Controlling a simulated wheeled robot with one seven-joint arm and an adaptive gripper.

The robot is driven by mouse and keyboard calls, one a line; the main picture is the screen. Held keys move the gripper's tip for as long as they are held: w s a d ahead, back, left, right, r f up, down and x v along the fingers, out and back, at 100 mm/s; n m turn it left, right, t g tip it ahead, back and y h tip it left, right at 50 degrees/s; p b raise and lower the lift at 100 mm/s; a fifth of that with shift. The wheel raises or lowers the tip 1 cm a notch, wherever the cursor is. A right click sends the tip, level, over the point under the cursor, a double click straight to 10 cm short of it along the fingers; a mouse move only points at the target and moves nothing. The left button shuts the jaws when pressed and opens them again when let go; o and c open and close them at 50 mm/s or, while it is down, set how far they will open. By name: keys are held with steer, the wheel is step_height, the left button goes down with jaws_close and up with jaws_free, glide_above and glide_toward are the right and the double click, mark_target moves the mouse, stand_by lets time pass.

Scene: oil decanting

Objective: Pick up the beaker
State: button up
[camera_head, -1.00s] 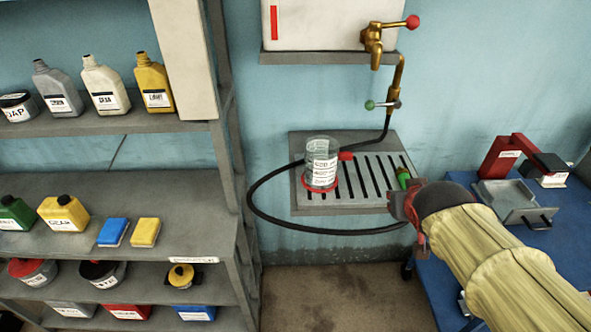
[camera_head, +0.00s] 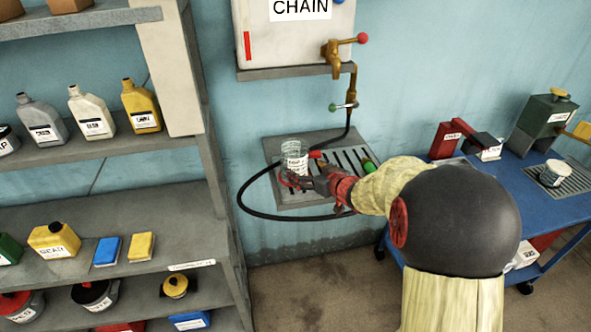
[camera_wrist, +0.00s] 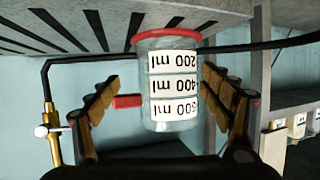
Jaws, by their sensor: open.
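The clear beaker (camera_head: 296,152) has white volume labels, a red ring at its base and a red handle. It stands upright on the slatted grey drain shelf (camera_head: 272,146) under the tap. My gripper (camera_head: 308,181) is at the beaker's lower front side in the head view. In the wrist view, which looks upside down, the beaker (camera_wrist: 174,95) is between the two spread fingers of my gripper (camera_wrist: 158,88). Gaps show between the fingers and the glass on both sides. The handle points toward the left finger there. My gripper partly hides the beaker's lower part in the head view.
A black hose (camera_head: 246,187) loops around the shelf's left and front. The brass tap (camera_head: 340,55) hangs above. Grey shelving (camera_head: 222,195) stands left, and a blue cart (camera_head: 490,187) stands right.

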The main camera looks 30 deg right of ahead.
steer(key=shift+o, duration=0.9)
steer(key=x, duration=0.2)
steer(key=b+x, duration=0.1)
steer(key=x, duration=0.1)
steer(key=shift+w+a+f+b, duration=0.1)
steer(key=shift+a+f+b, duration=0.15)
steer(key=shift+f+b, duration=0.05)
steer(key=shift+w+f, duration=0.15)
steer(key=shift+w, duration=0.4)
steer(key=c, duration=0.3)
steer(key=c, duration=1)
